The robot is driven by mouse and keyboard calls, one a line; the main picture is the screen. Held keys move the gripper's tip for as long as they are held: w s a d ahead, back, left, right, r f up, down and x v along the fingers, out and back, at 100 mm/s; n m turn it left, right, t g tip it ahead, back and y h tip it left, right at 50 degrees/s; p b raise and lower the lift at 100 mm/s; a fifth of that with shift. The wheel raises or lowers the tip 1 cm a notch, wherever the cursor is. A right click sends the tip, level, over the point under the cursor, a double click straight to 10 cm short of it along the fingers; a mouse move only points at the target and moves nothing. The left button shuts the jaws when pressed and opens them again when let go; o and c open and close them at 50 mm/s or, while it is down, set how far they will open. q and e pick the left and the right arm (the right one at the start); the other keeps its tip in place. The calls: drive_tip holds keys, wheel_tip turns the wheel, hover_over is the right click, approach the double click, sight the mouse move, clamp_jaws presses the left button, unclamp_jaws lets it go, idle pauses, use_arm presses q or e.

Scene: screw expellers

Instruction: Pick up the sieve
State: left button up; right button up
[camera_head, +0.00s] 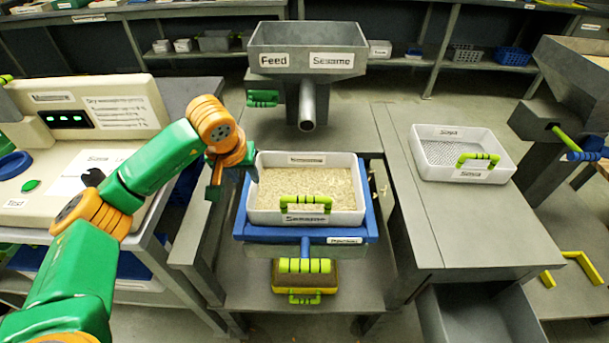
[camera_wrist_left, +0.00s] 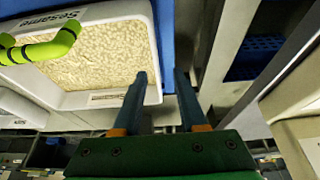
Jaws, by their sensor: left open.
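Two white trays with green handles are in the head view. The one on the right (camera_head: 463,153) has a grey mesh floor, looks like a sieve, and stands empty on a grey table. The middle one (camera_head: 258,216), labelled Sesame, holds pale seeds and sits on a blue frame (camera_head: 240,226). It also shows in the left wrist view (camera_wrist_left: 152,35). My left gripper (camera_head: 244,168) is open and empty at the left side of the Sesame tray. Its two fingers (camera_wrist_left: 161,76) show near the tray's edge, away from the handle. I cannot tell whether they touch it. My right gripper is out of view.
A Feed hopper (camera_head: 308,45) with a spout (camera_head: 308,105) stands behind the Sesame tray. A weighing machine (camera_head: 85,150) is on the left. The table around the right tray is mostly clear.

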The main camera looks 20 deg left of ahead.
sight(256, 194)
use_arm(q)
drive_tip(key=shift+w+d+f, duration=0.2)
drive_tip(key=shift+w+f, duration=0.7)
drive_tip(key=shift+w, duration=0.15)
drive_tip(key=x, duration=0.4)
drive_tip(key=shift+w+a+f, duration=0.15)
drive_tip(key=shift+a+f, duration=0.05)
drive_tip(key=shift+f, duration=0.15)
drive_tip(key=shift+r, duration=0.1)
clamp_jaws()
